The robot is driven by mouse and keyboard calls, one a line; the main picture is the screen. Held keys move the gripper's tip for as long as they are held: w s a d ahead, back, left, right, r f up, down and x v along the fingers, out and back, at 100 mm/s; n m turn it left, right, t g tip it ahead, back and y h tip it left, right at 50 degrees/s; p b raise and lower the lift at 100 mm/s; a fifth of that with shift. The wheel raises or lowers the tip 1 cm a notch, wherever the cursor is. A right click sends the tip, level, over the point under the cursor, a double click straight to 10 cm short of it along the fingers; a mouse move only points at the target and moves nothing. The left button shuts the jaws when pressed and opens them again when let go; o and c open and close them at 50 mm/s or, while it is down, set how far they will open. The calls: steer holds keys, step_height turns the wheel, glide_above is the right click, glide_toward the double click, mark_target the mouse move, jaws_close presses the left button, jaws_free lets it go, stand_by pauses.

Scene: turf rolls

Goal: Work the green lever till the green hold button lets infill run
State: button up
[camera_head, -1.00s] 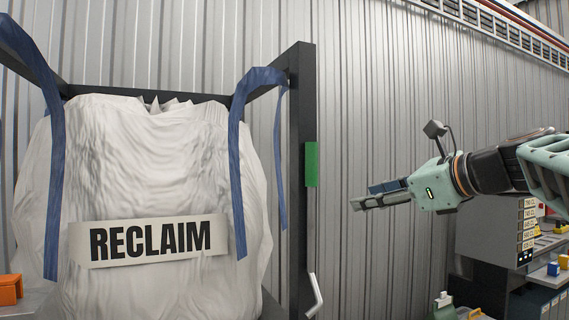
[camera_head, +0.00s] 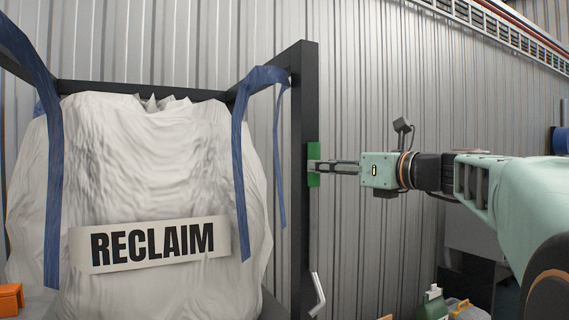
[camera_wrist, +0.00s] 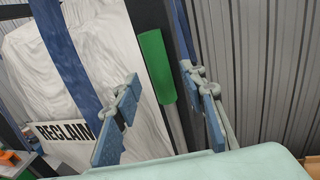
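A green upright grip (camera_head: 313,178), which looks like the green lever, sits on the dark post beside the white bag. In the wrist view the green grip (camera_wrist: 157,66) stands between and just beyond the fingertips. My gripper (camera_head: 318,166) reaches it from the right in the head view, its tips overlapping the grip. In the wrist view my gripper (camera_wrist: 160,78) has its fingers apart, with nothing visibly clamped. I cannot tell whether either finger touches the grip. No green hold button can be made out.
The white RECLAIM bag (camera_head: 150,190) hangs by blue straps (camera_head: 240,175) left of the dark post (camera_head: 302,230). A pale bent bar (camera_head: 317,295) juts from the post low down. A green-and-white container (camera_head: 434,305) stands lower right. The corrugated wall (camera_head: 375,90) is behind.

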steer(key=shift+x, duration=1.1)
jaws_close()
